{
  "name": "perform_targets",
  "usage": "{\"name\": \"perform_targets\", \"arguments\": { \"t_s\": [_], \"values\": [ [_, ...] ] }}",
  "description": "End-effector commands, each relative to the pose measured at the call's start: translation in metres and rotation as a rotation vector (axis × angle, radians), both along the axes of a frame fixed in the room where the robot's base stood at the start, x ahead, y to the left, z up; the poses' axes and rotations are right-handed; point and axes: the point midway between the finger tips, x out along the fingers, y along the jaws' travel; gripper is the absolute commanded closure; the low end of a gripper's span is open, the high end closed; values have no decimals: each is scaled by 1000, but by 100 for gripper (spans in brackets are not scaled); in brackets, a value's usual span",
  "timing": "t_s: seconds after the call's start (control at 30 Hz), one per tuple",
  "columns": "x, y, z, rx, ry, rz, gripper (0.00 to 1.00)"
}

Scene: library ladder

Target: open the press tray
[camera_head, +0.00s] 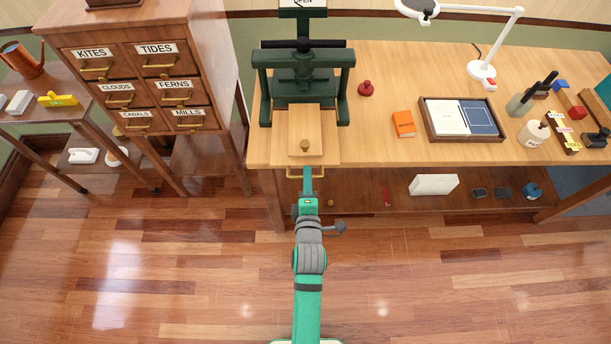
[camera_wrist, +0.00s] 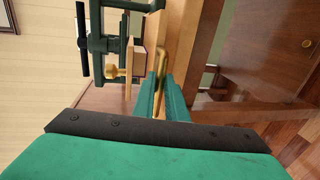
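A dark green press (camera_head: 303,75) stands at the left end of the wooden workbench. A pale wooden tray board (camera_head: 304,118) with a small brass knob (camera_head: 304,146) sits in it and reaches toward the bench front.
A labelled drawer cabinet (camera_head: 145,75) stands left of the bench. A red knobbed object (camera_head: 366,89), an orange box (camera_head: 403,123) and a framed tray (camera_head: 425,122) lie to the right of the press. The floor (camera_head: 180,270) in front is clear.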

Motion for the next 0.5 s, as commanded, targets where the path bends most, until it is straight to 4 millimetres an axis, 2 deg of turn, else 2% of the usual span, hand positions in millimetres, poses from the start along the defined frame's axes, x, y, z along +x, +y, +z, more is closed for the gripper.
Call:
{"name": "perform_targets", "arguments": {
  "t_s": [0.03, 0.07, 0.37, 0.5],
  "values": [
    [-2, -2, -2, -2, 5, -4, 76],
    [-2, -2, -2, -1, 5, -3, 71],
    [-1, 1, -1, 1, 3, 1, 71],
    [-9, 1, 0, 2, 3, 2, 71]
  ]
}}
